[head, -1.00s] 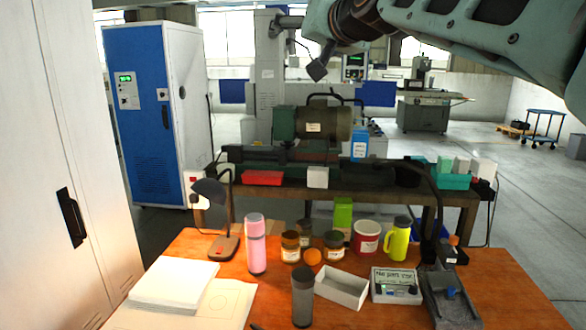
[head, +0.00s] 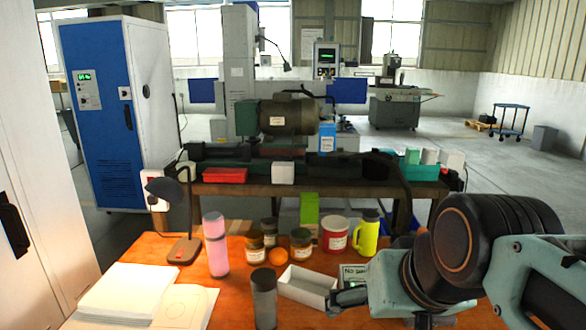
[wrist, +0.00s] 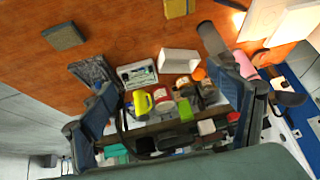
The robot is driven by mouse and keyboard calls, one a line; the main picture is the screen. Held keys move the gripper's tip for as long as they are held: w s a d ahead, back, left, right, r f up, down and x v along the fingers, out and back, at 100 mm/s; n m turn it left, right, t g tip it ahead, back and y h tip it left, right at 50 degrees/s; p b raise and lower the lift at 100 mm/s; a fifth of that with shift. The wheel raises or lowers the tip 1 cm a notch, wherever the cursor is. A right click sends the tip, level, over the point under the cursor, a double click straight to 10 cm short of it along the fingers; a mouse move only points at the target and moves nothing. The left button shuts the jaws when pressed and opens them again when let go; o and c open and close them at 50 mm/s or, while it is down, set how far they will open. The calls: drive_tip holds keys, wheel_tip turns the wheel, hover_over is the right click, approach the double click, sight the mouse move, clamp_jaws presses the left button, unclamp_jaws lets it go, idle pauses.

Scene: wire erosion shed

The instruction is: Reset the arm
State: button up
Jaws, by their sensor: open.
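My gripper (wrist: 168,88) is open and empty in the wrist view, its two blue-grey fingers far apart at the left and right of the picture. Between and beyond them I see the objects on the orange-brown table (wrist: 120,60), and nothing is between the pads. In the head view my arm comes in low at the right, over the table's right part, with its dark round joint in front. It hides the right end of the table, and part of the white box labelled tray (head: 353,272) there. I cannot make out the fingers clearly in the head view.
On the table stand a pink bottle (head: 216,245), a grey tumbler (head: 264,300), several jars, an orange (head: 278,256), a white open box (head: 303,288), a red tub (head: 335,235) and a yellow flask (head: 366,236). Papers (head: 130,290) lie left, beside a desk lamp (head: 186,248). A machine bench stands behind.

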drive_tip(key=shift+g+h, duration=0.4)
drive_tip(key=shift+g, duration=0.2)
drive_tip(key=s+f, duration=0.1)
drive_tip(key=s+d+f, duration=0.1)
drive_tip(key=s+f, duration=0.1)
drive_tip(key=f, duration=0.1)
drive_tip(key=shift+s+d+f, duration=0.1)
drive_tip(key=shift+d, duration=0.3)
drive_tip(key=r+p, duration=1.6)
drive_tip(key=p, duration=0.1)
drive_tip(key=shift+s+d+r, duration=0.15)
drive_tip(key=shift+s+r, duration=0.1)
drive_tip(key=shift+r, duration=0.05)
